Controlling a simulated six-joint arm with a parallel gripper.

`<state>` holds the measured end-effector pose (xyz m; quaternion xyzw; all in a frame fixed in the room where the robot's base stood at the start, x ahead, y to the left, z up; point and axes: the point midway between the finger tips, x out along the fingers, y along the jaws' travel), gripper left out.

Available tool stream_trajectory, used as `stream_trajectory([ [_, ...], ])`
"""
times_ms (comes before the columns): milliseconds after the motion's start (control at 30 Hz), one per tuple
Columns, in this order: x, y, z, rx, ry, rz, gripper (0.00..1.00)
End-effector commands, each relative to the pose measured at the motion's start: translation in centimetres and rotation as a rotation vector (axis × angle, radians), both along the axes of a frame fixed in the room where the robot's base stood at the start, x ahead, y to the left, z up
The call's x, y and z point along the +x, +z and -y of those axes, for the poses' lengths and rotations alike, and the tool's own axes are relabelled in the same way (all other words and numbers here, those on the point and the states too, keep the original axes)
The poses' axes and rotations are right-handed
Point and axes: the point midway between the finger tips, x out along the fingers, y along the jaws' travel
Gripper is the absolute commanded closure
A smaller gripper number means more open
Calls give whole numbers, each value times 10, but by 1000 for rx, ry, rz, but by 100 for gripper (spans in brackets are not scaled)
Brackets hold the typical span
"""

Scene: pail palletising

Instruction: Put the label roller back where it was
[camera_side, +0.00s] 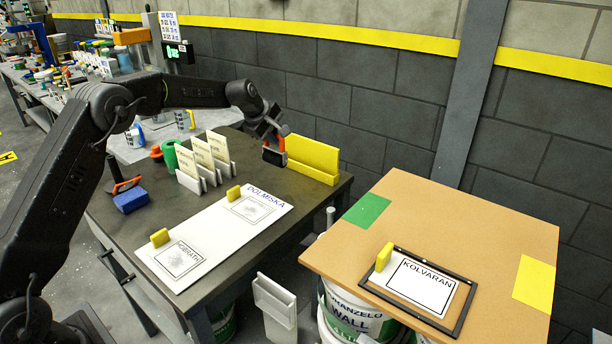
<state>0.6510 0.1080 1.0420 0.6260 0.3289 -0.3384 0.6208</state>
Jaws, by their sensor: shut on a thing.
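My gripper (269,128) is over the back right of the dark table, shut on a small tool with a red handle and a dark, block-like head, which looks like the label roller (274,155). The tool hangs upright just left of the yellow holder (313,157). I cannot tell whether its lower end touches the table. The fingertips are small and partly hidden by the tool.
Card stands (205,160), a green cup (170,155) and a blue block (131,200) occupy the dark table's left and back. A white board (215,235) lies in front. A tan board (460,225) with a black frame (419,289) stands right.

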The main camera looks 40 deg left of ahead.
Motion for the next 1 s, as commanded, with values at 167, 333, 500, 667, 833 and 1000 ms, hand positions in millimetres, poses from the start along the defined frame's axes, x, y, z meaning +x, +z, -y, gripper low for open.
stream_trajectory([
  [167, 23, -24, 36, 0, -6, 1, 100],
  [333, 41, -42, 61, 1, -5, 3, 100],
  [500, 49, -50, 73, 0, -2, 4, 100],
  [667, 50, -60, 74, 0, -1, 1, 100],
  [833, 49, -85, 74, 0, -1, 1, 100],
  [1000, 49, -92, 74, 0, -2, 4, 100],
])
